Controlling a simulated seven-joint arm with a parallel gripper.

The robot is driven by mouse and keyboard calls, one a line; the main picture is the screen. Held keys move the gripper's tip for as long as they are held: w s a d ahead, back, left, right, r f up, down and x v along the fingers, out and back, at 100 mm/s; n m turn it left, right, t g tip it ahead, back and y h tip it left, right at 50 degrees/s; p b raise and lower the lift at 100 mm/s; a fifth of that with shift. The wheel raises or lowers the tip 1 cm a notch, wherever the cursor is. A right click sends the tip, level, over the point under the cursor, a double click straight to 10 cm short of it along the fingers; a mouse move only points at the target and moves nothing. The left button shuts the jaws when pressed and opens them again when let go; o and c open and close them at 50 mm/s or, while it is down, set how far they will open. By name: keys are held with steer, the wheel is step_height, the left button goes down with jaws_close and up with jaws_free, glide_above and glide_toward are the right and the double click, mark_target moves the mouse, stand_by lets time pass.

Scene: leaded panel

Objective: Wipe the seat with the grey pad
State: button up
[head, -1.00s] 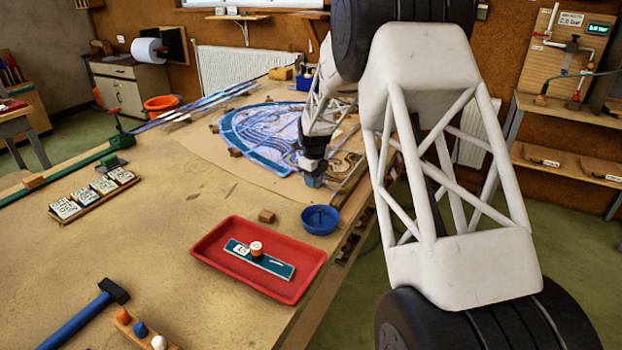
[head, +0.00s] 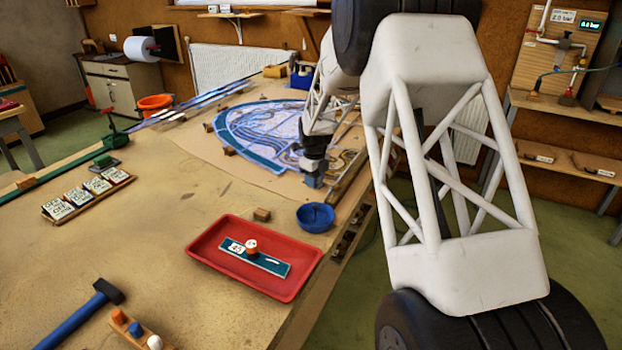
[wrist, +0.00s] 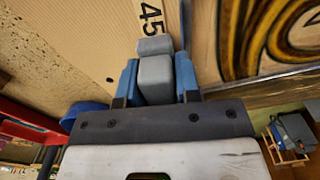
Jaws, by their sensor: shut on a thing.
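My gripper (wrist: 157,85) is shut on the grey pad (wrist: 155,78), which sits between its two blue fingers. In the head view my gripper (head: 313,180) is low over the near right end of the leaded panel (head: 255,135). In the wrist view the pad is above or on a pale, finely striped surface (wrist: 90,35) with a black "45" printed just beyond it. I take this surface to be the seat. Whether the pad touches it cannot be told. Part of the panel, with dark and amber curves (wrist: 270,35), lies to the right.
A red tray (head: 215,262) holds a teal strip (head: 270,264) with a "45" label and a small orange-and-white knob. A blue bowl (head: 316,217) stands between tray and panel. A hammer (head: 75,318) lies front left.

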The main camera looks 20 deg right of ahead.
mark_target(294, 178)
steer(key=shift+s+d+f, duration=0.3)
steer(key=shift+s+d, duration=0.05)
steer(key=shift+s, duration=0.35)
steer(key=shift+w+a, duration=0.1)
steer(key=shift+w, duration=0.1)
steer(key=shift+w+a+r, duration=0.1)
steer(key=shift+w+a, duration=0.4)
steer(key=shift+w, duration=0.2)
steer(key=shift+w+a+r, duration=0.1)
steer(key=shift+w+a, duration=0.35)
steer(key=shift+w, duration=0.25)
steer(key=shift+w+r, duration=0.1)
steer(key=shift+w+a+r, duration=0.1)
steer(key=shift+w+a, duration=0.35)
steer(key=shift+w, duration=0.2)
steer(key=shift+w+a+r, duration=0.1)
steer(key=shift+w+a, duration=0.3)
steer(key=shift+w, duration=0.25)
steer(key=shift+w, duration=0.15)
steer(key=shift+w+a+f, duration=0.15)
steer(key=shift+w+a, duration=0.8)
steer(key=shift+w, duration=0.3)
